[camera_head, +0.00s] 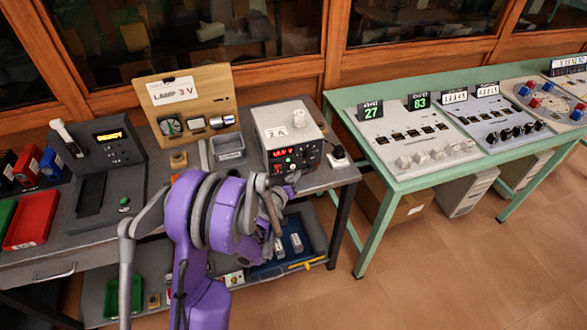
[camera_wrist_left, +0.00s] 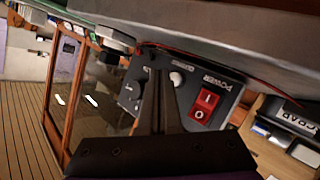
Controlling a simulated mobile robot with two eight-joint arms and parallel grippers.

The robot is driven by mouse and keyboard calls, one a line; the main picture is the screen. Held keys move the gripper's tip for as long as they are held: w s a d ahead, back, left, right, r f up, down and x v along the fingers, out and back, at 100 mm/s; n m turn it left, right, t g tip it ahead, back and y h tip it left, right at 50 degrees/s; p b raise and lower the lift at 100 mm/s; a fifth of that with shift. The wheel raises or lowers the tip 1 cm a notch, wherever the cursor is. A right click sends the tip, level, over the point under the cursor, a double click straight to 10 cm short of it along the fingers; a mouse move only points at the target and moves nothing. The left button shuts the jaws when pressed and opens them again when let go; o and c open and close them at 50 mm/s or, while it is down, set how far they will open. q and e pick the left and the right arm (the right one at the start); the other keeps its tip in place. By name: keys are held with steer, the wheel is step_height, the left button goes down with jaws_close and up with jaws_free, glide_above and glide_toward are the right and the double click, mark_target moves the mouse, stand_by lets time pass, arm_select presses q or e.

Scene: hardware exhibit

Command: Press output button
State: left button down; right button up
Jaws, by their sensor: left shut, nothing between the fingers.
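The power supply (camera_head: 301,127) stands on the grey bench, with a lit red display and small controls on its front. Its dark front panel (camera_wrist_left: 222,102) is close in the left wrist view, with a red rocker switch (camera_wrist_left: 204,105) marked POWER. A pale round control (camera_wrist_left: 177,78) sits beside the switch; its small label is not clear to me. My left gripper (camera_wrist_left: 157,75) is shut and empty, its fingers pointing at the panel and covering part of it. I cannot tell whether the tips touch it. In the head view my left gripper (camera_head: 292,179) is partly hidden at the panel's lower edge. My right gripper is not in view.
A small grey bin (camera_head: 228,147) and a wooden LAMP 3 V board (camera_head: 205,82) stand left of the supply. A black-based item (camera_head: 339,157) is close on its right. A green table (camera_head: 400,180) with control panels stands further right, across a gap.

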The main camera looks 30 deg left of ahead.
arm_select(q)
steer(key=s+d+b, duration=0.1)
steer(key=s+d, duration=0.2)
steer(key=shift+d, duration=0.25)
steer(key=shift+s+d+b, duration=0.3)
stand_by(1.9)
